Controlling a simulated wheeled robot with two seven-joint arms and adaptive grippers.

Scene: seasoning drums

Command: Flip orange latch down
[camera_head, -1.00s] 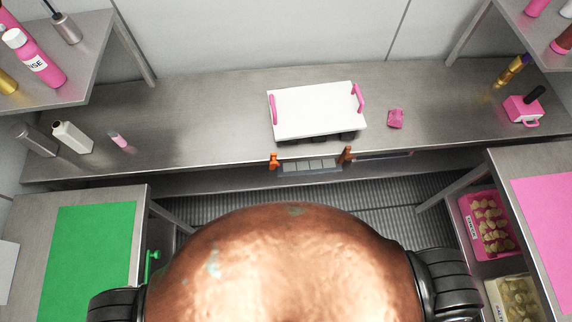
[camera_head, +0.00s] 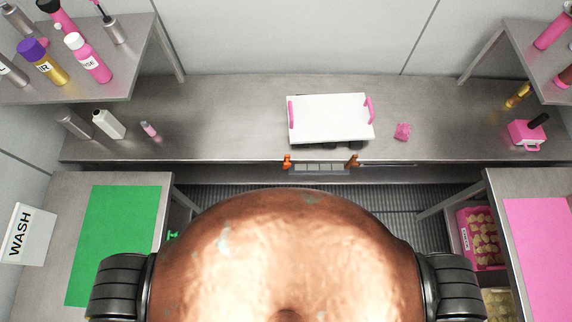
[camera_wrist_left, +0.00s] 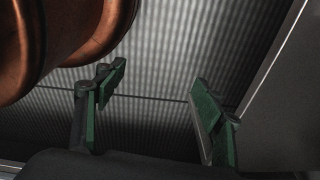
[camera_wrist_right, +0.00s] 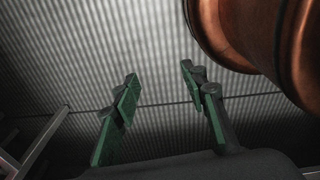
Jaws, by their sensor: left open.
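The orange latch (camera_head: 287,161) stands upright at the left end of a small grey panel (camera_head: 320,167) on the front edge of the back counter in the head view. A brown latch (camera_head: 353,161) sits at the panel's right end. My left gripper (camera_wrist_left: 155,95) is open and empty over the ribbed floor in the left wrist view. My right gripper (camera_wrist_right: 158,85) is open and empty over the floor in the right wrist view. Neither gripper shows in the head view, and no latch shows in either wrist view.
A white board with pink handles (camera_head: 330,117) is on the back counter above the panel. Side tables hold a green mat (camera_head: 115,240) and a pink mat (camera_head: 540,240). Shelves with bottles (camera_head: 90,57) overhang both back corners. My copper body fills the front middle.

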